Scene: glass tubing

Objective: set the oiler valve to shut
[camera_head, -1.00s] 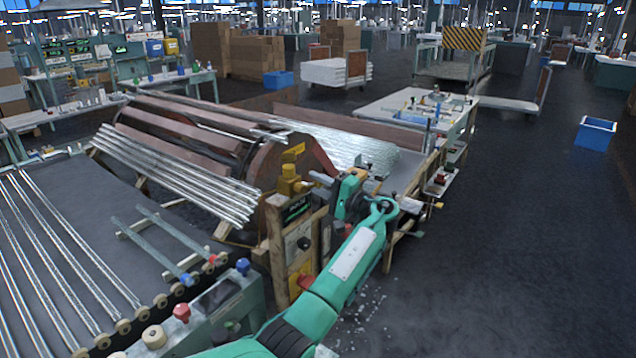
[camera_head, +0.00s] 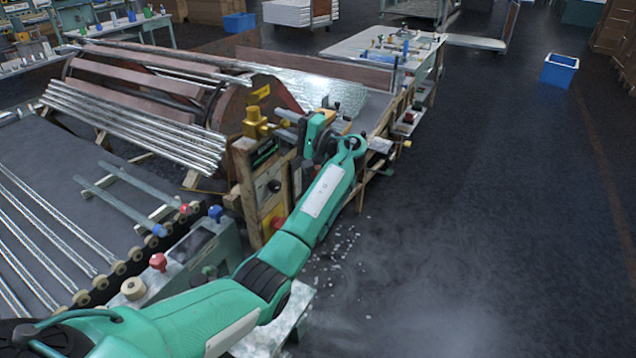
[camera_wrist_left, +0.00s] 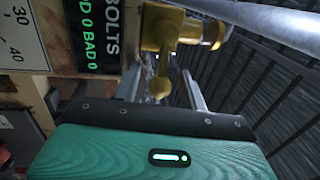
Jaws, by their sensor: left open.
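The oiler valve, a yellow brass fitting (camera_head: 256,124), stands on top of a wooden-sided machine post. It shows close up in the left wrist view (camera_wrist_left: 165,30), with a short stem and rounded tip pointing down the picture. My left gripper (camera_head: 284,118) is just right of the valve in the head view, its fingers pointing left towards it. In the wrist view the two grey fingers (camera_wrist_left: 162,92) are apart, with the brass tip appearing between them. I cannot tell whether they touch it. My right gripper is not in view.
A counter panel (camera_wrist_left: 95,35) sits beside the valve. A control box with red (camera_head: 158,262) and blue knobs stands in front, left of my arm. Metal tubes (camera_head: 140,125) lie on racks behind it. The floor at right is open, with a blue bin (camera_head: 559,70).

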